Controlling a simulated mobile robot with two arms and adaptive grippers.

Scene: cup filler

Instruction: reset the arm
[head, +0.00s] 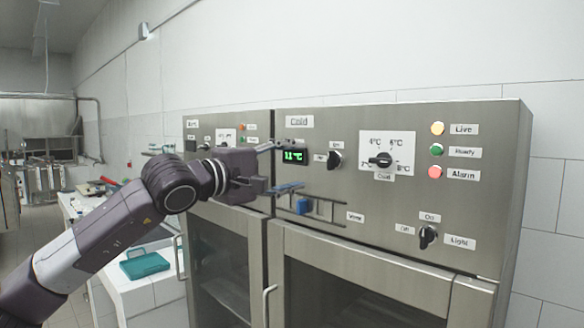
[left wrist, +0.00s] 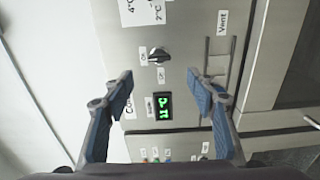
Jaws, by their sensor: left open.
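My left arm comes in from the left in the head view. Its gripper (head: 284,168) is held up in front of the steel control panel marked Cold. In the left wrist view the left gripper (left wrist: 160,82) is open, with its blue-padded fingers wide apart and nothing between them. The panel's green-lit display (head: 294,156) shows just behind the fingers, and the same display (left wrist: 159,106) is seen between them in the left wrist view. A black On/Off knob (left wrist: 159,55) lies a little beyond the fingertips. I cannot tell whether the fingers touch the panel. My right gripper is not in view.
The Cold panel also carries a temperature dial (head: 381,160), a light knob (head: 427,237) and a red alarm lamp (head: 435,172). Glass doors with handles (head: 268,303) are below. A teal case (head: 144,264) sits on a white counter at left.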

